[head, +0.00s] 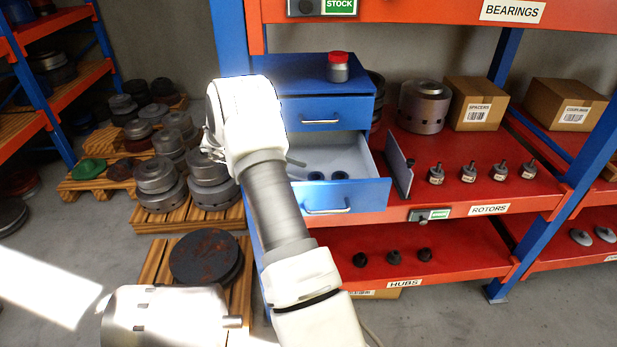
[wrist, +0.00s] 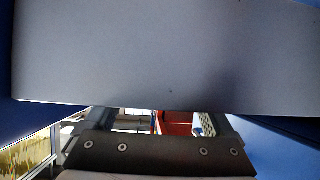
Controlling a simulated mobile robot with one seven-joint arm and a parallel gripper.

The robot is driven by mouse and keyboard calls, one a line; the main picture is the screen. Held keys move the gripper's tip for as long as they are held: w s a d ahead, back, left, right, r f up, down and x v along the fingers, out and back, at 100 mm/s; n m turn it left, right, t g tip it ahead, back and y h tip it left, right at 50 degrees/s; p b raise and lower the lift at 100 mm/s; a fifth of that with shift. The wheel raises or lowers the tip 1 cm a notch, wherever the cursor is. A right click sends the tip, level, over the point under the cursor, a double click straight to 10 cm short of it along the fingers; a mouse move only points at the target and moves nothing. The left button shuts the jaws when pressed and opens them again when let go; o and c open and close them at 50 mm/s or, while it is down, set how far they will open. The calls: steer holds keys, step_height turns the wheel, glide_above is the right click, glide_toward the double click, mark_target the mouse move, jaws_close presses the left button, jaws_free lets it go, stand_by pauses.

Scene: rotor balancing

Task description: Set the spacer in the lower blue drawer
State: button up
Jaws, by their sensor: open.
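The lower blue drawer (head: 345,198) is pulled open in the head view, showing its pale inside. Two small dark round pieces (head: 316,176) lie in it; I cannot tell whether either is the spacer. The upper blue drawer (head: 345,112) is shut. In the head view my gripper is mostly hidden behind my white arm, left of the open drawer. In the wrist view my gripper (wrist: 160,122) shows as a dark bracket with spread jaws and nothing visible between them. A pale grey panel (wrist: 165,55) with blue sides fills most of that view, close to the camera.
A red-capped jar (head: 338,68) stands on the drawer cabinet. Right of the drawer are an upright grey plate (head: 399,165), several small rotors (head: 469,171) and a spacers box (head: 474,104). Several hubs (head: 395,257) sit on the shelf below. Pallets of metal parts stand left.

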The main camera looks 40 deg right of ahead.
steer(key=b+v, duration=0.1)
steer(key=v, duration=0.7)
steer(key=shift+w+a+r, duration=0.1)
steer(key=shift+w+a, duration=0.05)
